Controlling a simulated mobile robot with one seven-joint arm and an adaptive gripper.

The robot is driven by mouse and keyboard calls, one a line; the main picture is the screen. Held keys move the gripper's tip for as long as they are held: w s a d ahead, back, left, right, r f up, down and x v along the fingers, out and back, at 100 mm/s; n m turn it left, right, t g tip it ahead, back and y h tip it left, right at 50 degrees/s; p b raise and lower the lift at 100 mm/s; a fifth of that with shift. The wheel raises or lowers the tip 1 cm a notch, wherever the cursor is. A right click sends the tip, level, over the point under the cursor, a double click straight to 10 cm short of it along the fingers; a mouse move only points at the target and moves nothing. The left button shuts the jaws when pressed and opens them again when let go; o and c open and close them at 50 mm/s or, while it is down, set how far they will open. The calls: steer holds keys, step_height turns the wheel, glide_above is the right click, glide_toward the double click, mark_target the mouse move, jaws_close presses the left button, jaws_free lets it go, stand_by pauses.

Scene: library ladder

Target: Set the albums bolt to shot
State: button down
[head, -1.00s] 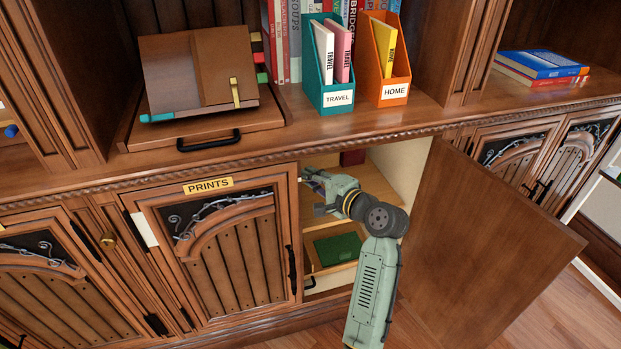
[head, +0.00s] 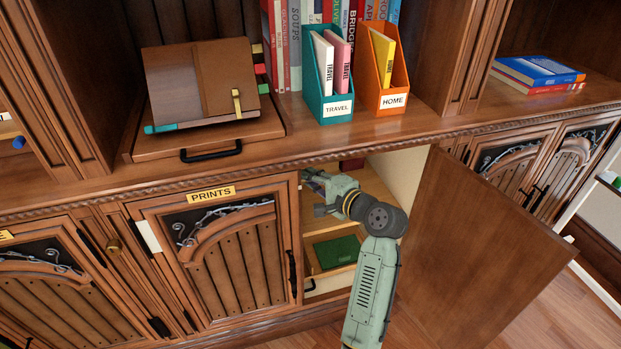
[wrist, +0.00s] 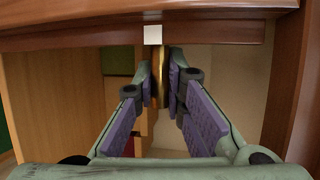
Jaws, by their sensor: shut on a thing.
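My gripper (wrist: 161,84) is shut on an upright brass rod, which looks like the albums bolt (wrist: 157,72), in the wrist view. The rod runs down between the two fingertips from a dark wooden edge. A small white square (wrist: 152,36) sits on that edge just above it. In the head view my gripper (head: 315,191) reaches into the open cabinet (head: 377,186), close behind the edge of the shut PRINTS door (head: 220,255). The bolt is hidden there. No albums label shows.
A wooden door (head: 480,245) stands wide open right of my arm. A green item (head: 337,251) lies low inside the cabinet. On the counter stand a teal TRAVEL file (head: 334,108), an orange HOME file (head: 391,100) and a book stand (head: 207,135).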

steer(key=shift+r, duration=0.35)
steer(key=c, duration=1.9)
jaws_free()
steer(key=shift+o, duration=1.3)
steer(key=shift+f, duration=0.1)
steer(key=shift+s+d, duration=0.1)
steer(key=v, duration=1.1)
steer(key=shift+s+d, duration=0.2)
steer(key=shift+s, duration=0.15)
